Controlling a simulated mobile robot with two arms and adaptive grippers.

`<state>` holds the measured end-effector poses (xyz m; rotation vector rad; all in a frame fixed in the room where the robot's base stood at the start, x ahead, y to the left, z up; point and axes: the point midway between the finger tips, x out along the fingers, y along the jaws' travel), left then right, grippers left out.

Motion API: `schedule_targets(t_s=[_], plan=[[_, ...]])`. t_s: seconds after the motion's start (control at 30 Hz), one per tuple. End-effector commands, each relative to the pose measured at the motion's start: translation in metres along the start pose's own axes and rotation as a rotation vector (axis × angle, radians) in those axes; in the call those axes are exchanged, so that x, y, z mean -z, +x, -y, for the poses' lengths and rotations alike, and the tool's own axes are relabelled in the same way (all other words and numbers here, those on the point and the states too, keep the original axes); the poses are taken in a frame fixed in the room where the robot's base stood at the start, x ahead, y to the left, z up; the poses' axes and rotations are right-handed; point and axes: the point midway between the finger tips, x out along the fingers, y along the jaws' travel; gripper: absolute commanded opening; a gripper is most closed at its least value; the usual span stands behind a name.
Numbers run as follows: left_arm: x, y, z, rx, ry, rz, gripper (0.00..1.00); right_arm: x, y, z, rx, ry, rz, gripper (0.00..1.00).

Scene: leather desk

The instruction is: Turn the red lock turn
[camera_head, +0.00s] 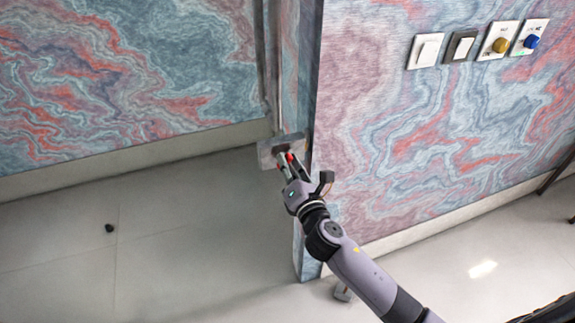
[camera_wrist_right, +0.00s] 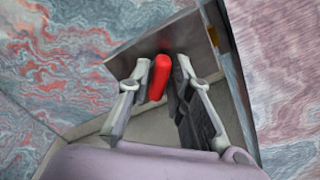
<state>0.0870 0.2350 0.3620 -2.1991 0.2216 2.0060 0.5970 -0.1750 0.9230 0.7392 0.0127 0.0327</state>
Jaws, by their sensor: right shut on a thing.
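The red lock turn (camera_wrist_right: 160,77) is a short red bar on a grey metal plate (camera_wrist_right: 189,39) in the right wrist view. In the head view a small part of the lock turn (camera_head: 290,157) shows between my fingers, by the wall's corner edge. My right gripper (camera_head: 287,163) is shut on it, with one finger on each side. It also shows in the right wrist view (camera_wrist_right: 163,66). In the head view the fingers hide most of the lock turn. My left gripper is not in view.
A marbled wall (camera_head: 430,130) stands right of the gripper. It carries a white switch (camera_head: 426,51), a black-framed switch (camera_head: 461,46), a yellow knob (camera_head: 500,45) and a blue knob (camera_head: 532,41). A small black object (camera_head: 109,228) lies on the otherwise open tiled floor at left.

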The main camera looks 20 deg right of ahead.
Motion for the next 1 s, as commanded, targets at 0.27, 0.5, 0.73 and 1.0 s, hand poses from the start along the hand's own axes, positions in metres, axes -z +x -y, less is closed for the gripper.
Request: schedule_targets(t_s=[0.27,0.5,0.73,1.0], plan=[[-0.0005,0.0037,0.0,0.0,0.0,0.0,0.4,0.0009,-0.0003,0.0023,0.002,0.266,0.0,0.0],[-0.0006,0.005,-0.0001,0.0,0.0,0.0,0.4,0.0016,-0.0004,0.003,0.003,0.49,0.0,0.0],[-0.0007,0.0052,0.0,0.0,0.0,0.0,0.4,0.0019,-0.0004,0.0037,0.003,0.665,0.0,0.0],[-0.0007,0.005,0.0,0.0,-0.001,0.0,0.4,0.0022,-0.0002,0.0039,0.002,0.796,-0.001,0.0]])
